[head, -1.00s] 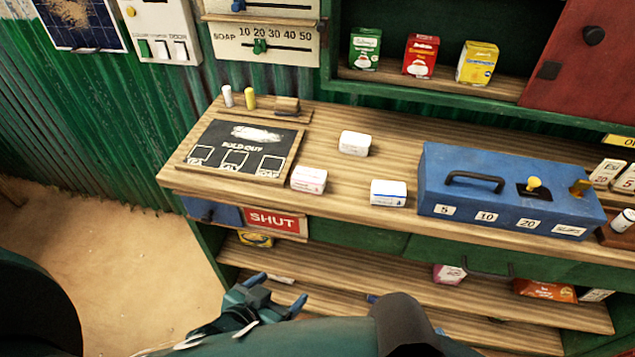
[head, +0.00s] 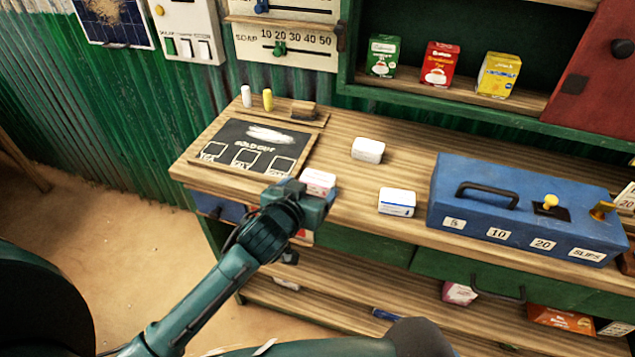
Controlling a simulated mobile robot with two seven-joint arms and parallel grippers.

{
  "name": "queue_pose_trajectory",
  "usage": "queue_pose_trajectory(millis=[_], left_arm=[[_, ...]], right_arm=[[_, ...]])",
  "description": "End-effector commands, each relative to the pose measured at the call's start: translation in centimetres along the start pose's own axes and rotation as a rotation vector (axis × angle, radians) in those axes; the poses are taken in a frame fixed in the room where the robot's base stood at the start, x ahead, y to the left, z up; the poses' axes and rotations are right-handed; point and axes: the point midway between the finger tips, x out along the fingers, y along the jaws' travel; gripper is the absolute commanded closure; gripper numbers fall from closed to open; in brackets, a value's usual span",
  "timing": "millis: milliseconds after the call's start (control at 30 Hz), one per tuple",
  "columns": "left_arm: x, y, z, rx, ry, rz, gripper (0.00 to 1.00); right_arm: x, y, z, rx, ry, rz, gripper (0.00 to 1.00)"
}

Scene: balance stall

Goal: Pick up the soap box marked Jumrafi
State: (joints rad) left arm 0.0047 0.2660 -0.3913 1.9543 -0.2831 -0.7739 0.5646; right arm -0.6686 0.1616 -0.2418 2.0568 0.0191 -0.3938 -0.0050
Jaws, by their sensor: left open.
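Three small white soap boxes lie on the wooden counter (head: 345,205). One with pinkish marking (head: 318,180) is near the front edge, partly hidden by my left gripper (head: 314,191). A blue-marked one (head: 397,202) is to its right, beside the blue cash box. A plain-looking one (head: 368,150) lies farther back. The brand names are too small to read, so I cannot tell which is Jumrafi. My left gripper is open at the counter's front edge, at the pinkish box. I cannot tell whether it touches the box. My right gripper is not in view.
A blue cash box (head: 475,220) with a handle fills the counter's right. A chalkboard (head: 250,150) lies at left, with chalk sticks and an eraser (head: 303,109) behind it. Green, red and yellow packets stand on the back shelf. Lower shelves are below the counter.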

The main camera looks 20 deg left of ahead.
Motion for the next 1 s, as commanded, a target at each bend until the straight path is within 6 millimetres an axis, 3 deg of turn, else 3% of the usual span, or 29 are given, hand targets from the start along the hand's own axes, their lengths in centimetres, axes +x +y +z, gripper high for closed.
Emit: queue_pose_trajectory(millis=[167, 500, 767, 1000], left_arm=[[1.1, -0.1, 0.0, 0.0, -0.001, 0.0, 0.22], [5.3, -0.3, 0.2, 0.0, 0.0, 0.001, 0.22], [5.7, -0.3, 0.3, -0.001, -0.001, 0.001, 0.22], [5.7, -0.3, 0.3, -0.001, -0.001, 0.001, 0.39]], right_arm=[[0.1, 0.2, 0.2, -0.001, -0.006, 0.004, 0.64], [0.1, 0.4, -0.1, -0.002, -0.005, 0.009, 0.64], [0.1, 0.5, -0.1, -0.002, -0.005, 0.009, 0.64], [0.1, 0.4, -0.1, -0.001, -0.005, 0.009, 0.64]])
